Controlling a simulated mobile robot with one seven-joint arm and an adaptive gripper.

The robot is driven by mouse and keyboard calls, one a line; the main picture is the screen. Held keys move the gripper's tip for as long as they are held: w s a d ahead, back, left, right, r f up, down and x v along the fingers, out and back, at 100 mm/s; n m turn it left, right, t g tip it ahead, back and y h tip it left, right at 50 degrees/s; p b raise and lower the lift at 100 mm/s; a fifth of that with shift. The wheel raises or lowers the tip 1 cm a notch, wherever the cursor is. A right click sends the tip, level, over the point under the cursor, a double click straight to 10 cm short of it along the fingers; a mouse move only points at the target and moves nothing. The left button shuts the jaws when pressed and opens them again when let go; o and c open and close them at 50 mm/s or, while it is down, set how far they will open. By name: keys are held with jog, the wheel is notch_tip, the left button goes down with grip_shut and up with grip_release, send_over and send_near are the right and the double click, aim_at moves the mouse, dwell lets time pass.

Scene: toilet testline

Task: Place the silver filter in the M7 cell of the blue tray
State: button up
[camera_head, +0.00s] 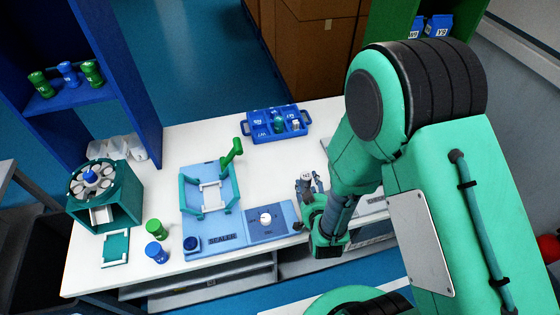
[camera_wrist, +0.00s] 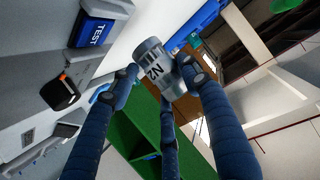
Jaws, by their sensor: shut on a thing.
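My gripper (camera_head: 309,187) is over the right front part of the white table, with its fingers closed around a silver filter (camera_head: 304,179). In the wrist view the silver filter (camera_wrist: 152,63) is a cylinder marked "N2", tilted in the picture between the blue fingers of my gripper (camera_wrist: 160,73). The blue tray (camera_head: 247,128) lies at the back of the table, behind my gripper and to its left, apart from it. The tray has several labelled cells. A teal item and a small pale item stand in it. I cannot make out which cell is M7.
A round carousel (camera_head: 97,181) is at the far left. Green (camera_head: 155,229) and blue (camera_head: 157,252) caps stand near the front. Bare table lies between gripper and tray.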

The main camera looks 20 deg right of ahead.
dwell(0.3)
jog(key=w, duration=0.5)
jog(key=w+d+f+b, duration=0.1)
jog(key=w, duration=0.4)
jog(key=w+b, duration=0.1)
jog(key=w, duration=0.5)
jog(key=shift+d+f, duration=0.25)
jog(key=shift+f, duration=0.1)
jog(key=shift+f+b, duration=0.65)
jog(key=shift+f, duration=1)
jog(key=shift+f, duration=0.2)
jog(key=o, duration=0.9)
jog(key=shift+r, duration=0.15)
